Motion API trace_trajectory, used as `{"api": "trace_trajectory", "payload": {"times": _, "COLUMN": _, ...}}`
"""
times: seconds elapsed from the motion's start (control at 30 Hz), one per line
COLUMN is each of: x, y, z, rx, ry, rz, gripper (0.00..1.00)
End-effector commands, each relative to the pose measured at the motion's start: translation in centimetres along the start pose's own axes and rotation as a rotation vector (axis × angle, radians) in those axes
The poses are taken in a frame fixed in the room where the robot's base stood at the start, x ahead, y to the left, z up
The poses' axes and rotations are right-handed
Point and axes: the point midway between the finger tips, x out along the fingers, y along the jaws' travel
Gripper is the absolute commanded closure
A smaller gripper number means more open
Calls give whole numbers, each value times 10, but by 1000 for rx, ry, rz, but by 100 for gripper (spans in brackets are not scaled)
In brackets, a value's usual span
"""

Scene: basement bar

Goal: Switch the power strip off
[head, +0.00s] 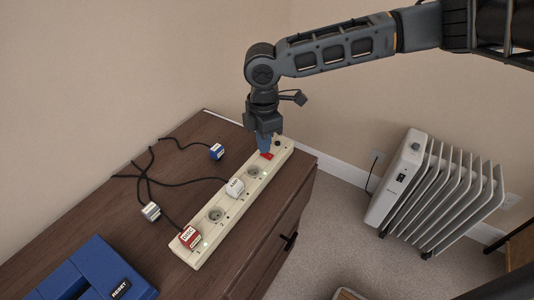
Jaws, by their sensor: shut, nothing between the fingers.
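A long cream power strip (226,222) lies on the dark wooden cabinet top. Its red switch (267,156) is at the far right end. Small green lights show beside the sockets. A red and white plug (190,236) sits at the near end and a white plug (235,187) sits in a middle socket. My gripper (264,150) is shut and empty, pointing down over the switch end. Its tips partly hide the red switch; I cannot tell whether they touch it or which way it is tipped.
A blue plug (217,151) and a grey-white plug (151,211) lie loose on the cabinet (150,180), with black cords. A blue box marked RESET (95,272) stands at the front left. A white radiator (420,190) stands on the floor to the right.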

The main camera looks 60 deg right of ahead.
Motion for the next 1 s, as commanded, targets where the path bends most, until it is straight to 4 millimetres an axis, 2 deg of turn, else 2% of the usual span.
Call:
{"api": "trace_trajectory", "payload": {"times": 0.7, "x": 10, "y": 0, "z": 0, "rx": 0, "ry": 0, "rz": -1, "gripper": 100}}
{"api": "trace_trajectory", "payload": {"times": 1.0, "x": -2, "y": 0, "z": 0, "rx": 1, "ry": 0, "rz": -1, "gripper": 100}}
